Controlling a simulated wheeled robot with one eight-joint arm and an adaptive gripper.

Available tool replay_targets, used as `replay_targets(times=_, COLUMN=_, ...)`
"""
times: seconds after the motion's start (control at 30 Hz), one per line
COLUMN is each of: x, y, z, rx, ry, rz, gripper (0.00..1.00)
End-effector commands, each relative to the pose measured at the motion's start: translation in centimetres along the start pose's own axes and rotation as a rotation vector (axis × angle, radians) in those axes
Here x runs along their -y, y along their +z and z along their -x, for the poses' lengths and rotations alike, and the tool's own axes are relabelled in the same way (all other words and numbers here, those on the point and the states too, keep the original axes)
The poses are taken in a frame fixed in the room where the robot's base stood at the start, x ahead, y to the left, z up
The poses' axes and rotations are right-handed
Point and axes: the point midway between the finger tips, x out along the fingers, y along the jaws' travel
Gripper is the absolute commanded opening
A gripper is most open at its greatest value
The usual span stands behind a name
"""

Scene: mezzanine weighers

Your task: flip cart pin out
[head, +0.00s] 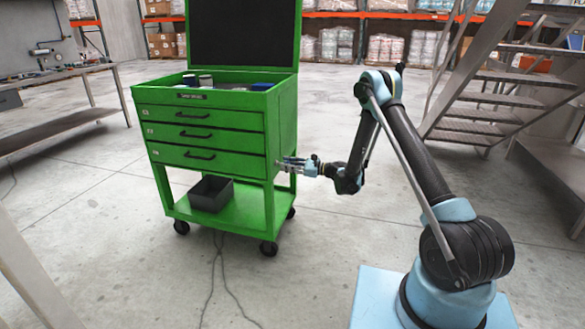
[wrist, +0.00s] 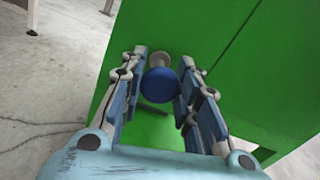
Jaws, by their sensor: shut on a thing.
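The green tool cart (head: 240,208) stands on castors left of my arm. In the wrist view its green side panel (wrist: 230,60) fills most of the picture. The cart pin (wrist: 160,85) has a round blue knob and a pale grey part behind it, at the panel. My gripper (wrist: 163,60) is at the cart's side, with one finger on each side of the pin, shut on it. The pin is too small to make out there.
A dark grey bin (head: 211,193) sits on the cart's lower shelf. Cans (head: 205,80) stand in the open top under the raised lid. A workbench (head: 60,108) is at left, metal stairs (head: 500,100) at right. The floor around the cart is mostly clear, with a thin cable in front.

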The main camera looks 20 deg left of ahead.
Motion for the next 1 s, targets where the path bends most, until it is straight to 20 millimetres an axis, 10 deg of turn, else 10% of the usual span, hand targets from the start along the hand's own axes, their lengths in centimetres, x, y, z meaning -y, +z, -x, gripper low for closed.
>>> replay_targets(times=0.13, x=0.1, y=0.0, z=0.4, rx=0.0, ry=-0.003, rz=-0.001, gripper=0.0)
replay_targets(times=0.17, x=0.1, y=0.0, z=0.5, rx=0.0, ry=-0.003, rz=-0.001, gripper=0.36)
replay_targets(times=0.23, x=0.1, y=0.0, z=0.6, rx=0.0, ry=-0.003, rz=-0.001, gripper=0.51)
replay_targets(times=0.67, x=0.2, y=0.0, z=1.1, rx=-0.001, ry=-0.005, rz=0.0, gripper=0.51)
replay_targets(times=1.0, x=0.3, y=-0.1, z=6.7, rx=-0.002, ry=-0.007, rz=-0.001, gripper=0.51)
